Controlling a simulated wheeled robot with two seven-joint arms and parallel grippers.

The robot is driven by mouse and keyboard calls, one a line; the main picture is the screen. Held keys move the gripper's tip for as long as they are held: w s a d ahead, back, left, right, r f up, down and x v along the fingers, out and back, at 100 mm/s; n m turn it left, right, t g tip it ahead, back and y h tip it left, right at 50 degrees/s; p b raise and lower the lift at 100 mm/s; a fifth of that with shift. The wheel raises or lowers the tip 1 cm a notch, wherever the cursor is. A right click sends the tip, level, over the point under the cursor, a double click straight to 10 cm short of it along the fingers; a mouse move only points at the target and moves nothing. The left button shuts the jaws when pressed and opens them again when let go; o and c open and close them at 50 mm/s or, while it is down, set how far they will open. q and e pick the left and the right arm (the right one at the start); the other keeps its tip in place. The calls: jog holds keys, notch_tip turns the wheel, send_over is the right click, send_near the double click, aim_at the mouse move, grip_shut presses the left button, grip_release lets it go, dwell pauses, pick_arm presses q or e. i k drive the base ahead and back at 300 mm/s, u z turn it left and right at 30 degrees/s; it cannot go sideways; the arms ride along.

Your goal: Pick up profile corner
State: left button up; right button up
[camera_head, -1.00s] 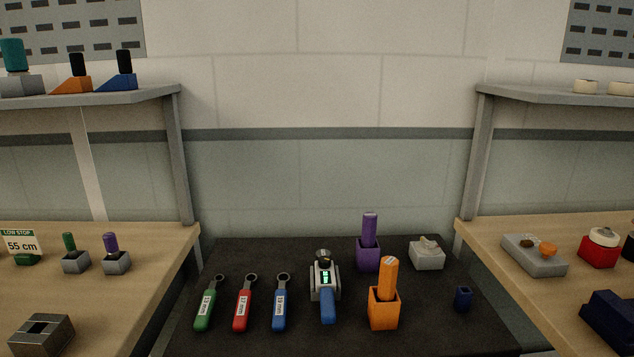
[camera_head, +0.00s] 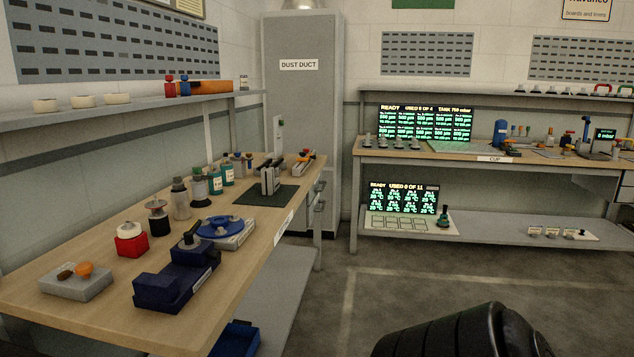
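I cannot make out a thing that is surely the profile corner in this view. Small items stand on the left wooden bench (camera_head: 120,262), among them a dark blue block-shaped vise (camera_head: 165,292), a blue round disc on a pale base (camera_head: 220,228), and a grey upright device on a dark green mat (camera_head: 272,195). More small items lie on the far bench (camera_head: 430,153), too small to tell apart. Neither of my grippers shows.
A grey cabinet labelled DUST DUCT (camera_head: 300,125) stands in the corner between the benches. A red-based jar (camera_head: 130,240) and several bottles stand on the left bench. A blue bin (camera_head: 235,338) sits below it. Open floor (camera_head: 345,275) lies between the benches.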

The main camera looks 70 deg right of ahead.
aim_at(271, 184)
jog(key=z, duration=2.8)
jog(key=i, duration=5)
jog(key=u, duration=2.25)
